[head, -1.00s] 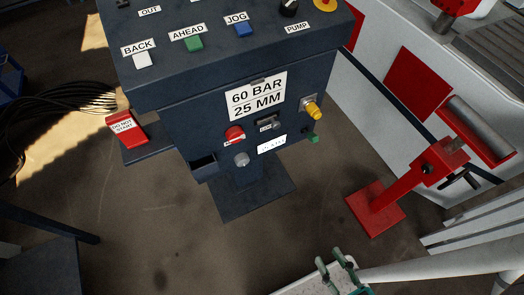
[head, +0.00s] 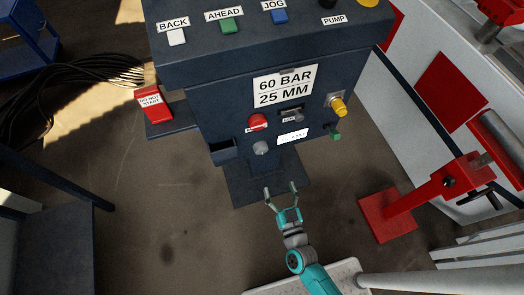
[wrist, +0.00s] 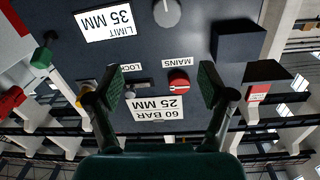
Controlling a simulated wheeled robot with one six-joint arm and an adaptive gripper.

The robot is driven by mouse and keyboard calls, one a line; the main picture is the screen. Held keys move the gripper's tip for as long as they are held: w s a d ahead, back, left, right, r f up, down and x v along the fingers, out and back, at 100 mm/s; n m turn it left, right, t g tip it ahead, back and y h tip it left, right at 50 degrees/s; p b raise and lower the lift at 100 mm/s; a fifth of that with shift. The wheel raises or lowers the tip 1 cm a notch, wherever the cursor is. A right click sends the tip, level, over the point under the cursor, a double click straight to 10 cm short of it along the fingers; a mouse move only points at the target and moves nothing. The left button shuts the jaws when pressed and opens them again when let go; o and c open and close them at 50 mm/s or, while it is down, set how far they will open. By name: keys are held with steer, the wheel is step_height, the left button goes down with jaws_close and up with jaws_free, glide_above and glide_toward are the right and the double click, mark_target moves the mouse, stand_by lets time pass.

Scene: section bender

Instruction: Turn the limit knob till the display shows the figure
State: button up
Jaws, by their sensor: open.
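The grey limit knob (head: 261,148) sits on the front of the dark control box, below the red mains knob (head: 258,121). The limit knob also shows at the top edge of the wrist view (wrist: 167,12), where lettering is upside down. The display (wrist: 107,24) beside it reads LIMIT 35 MM; in the head view the display (head: 292,137) is too small to read. A plate (head: 286,86) on the box reads 60 BAR 25 MM. My gripper (head: 281,190) is open and empty in front of the panel, apart from the knob, fingers pointing towards the box.
A lock switch (head: 292,114), yellow knob (head: 338,106) and green part (head: 335,134) are near the display. A dark open holder (head: 222,149) juts out left of the limit knob. A red DO NOT START block (head: 153,104) is further left. A red stand (head: 390,210) is at right.

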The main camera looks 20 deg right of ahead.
glide_toward(262, 151)
steer(key=shift+m, duration=0.3)
steer(key=w, duration=0.9)
steer(key=shift+w, duration=0.35)
steer(key=shift+c, duration=0.3)
steer(key=c, duration=1.1)
